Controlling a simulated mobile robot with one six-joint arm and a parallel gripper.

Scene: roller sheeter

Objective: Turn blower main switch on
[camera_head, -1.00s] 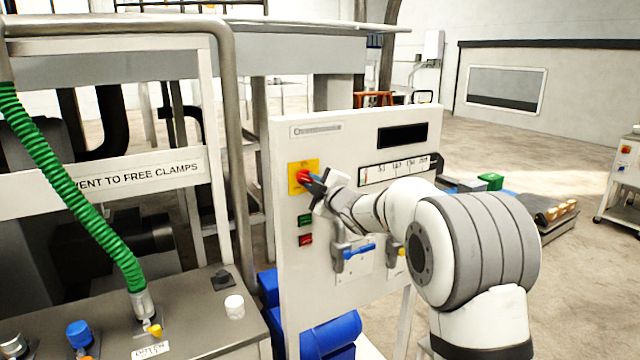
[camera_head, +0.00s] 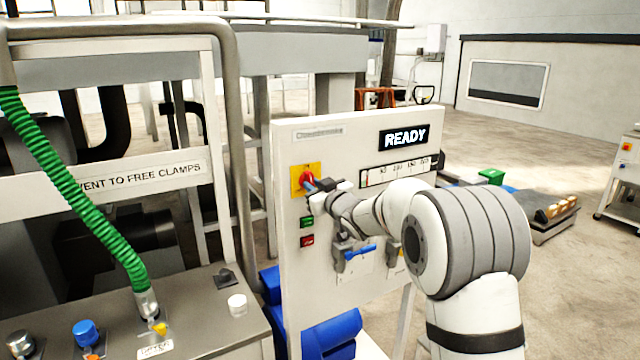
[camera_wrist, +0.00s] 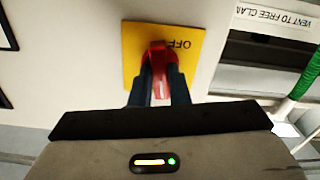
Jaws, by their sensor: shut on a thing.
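The blower main switch is a red rotary handle (camera_head: 307,181) on a yellow plate (camera_head: 298,171) at the upper left of the white control panel (camera_head: 340,138). In the wrist view the red handle (camera_wrist: 158,62) sits between the two dark fingers of my gripper (camera_wrist: 158,85), which is shut on it. The yellow plate (camera_wrist: 134,45) shows "OFF", upside down in that view. In the head view my gripper (camera_head: 314,186) reaches the handle from the right and hides part of it. The panel's display (camera_head: 405,138) is lit and reads "READY".
Below the switch are a green button (camera_head: 306,222) and a red button (camera_head: 307,240). A blue-handled valve (camera_head: 360,252) is lower on the panel, close under my arm. A green hose (camera_head: 75,190) and a bench with knobs (camera_head: 190,310) stand at the left.

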